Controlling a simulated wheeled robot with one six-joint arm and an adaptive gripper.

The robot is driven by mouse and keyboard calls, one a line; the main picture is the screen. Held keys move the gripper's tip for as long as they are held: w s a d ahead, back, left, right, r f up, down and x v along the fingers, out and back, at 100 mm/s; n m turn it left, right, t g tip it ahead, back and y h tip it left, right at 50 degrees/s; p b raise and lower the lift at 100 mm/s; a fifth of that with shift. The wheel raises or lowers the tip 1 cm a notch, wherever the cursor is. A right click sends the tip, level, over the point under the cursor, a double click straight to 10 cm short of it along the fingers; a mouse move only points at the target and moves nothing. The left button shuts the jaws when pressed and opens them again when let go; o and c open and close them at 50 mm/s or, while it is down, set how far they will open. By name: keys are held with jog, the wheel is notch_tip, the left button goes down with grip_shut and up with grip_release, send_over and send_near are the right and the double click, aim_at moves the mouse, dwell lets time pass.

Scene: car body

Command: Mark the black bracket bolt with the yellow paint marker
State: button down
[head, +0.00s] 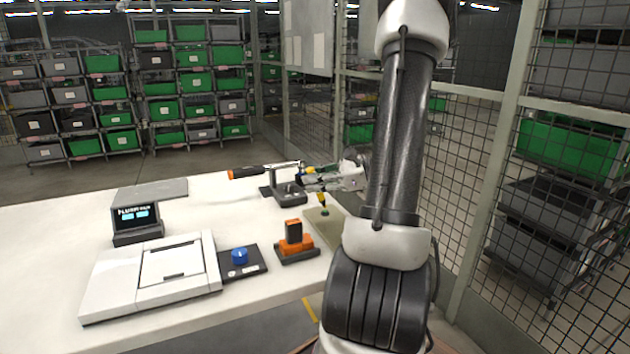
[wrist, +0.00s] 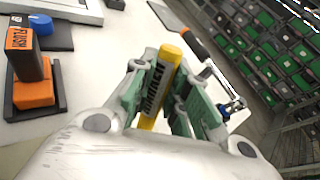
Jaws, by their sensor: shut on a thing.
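My gripper (head: 322,182) is shut on the yellow paint marker (wrist: 155,88), which shows between the two green-padded fingers in the wrist view. In the head view, part of the marker (head: 322,197) shows below the fingers, pointing down with a dark green end. That end is above or at an olive mat (head: 332,231); I cannot tell if it touches. A black bracket fixture (head: 291,197) with a metal part stands just left of my gripper. The black bracket bolt is too small or hidden to make out.
An orange block (head: 295,240) on a black base, a blue knob (head: 239,256), a white device (head: 155,275) and a small display (head: 136,215) stand on the white table. Mesh fencing (head: 470,170) is at right.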

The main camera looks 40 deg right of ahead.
jog(key=shift+f, duration=0.55)
dwell(1.3)
jog(key=shift+r, duration=0.1)
jog(key=shift+r, duration=3.45)
jog(key=shift+a, duration=0.1)
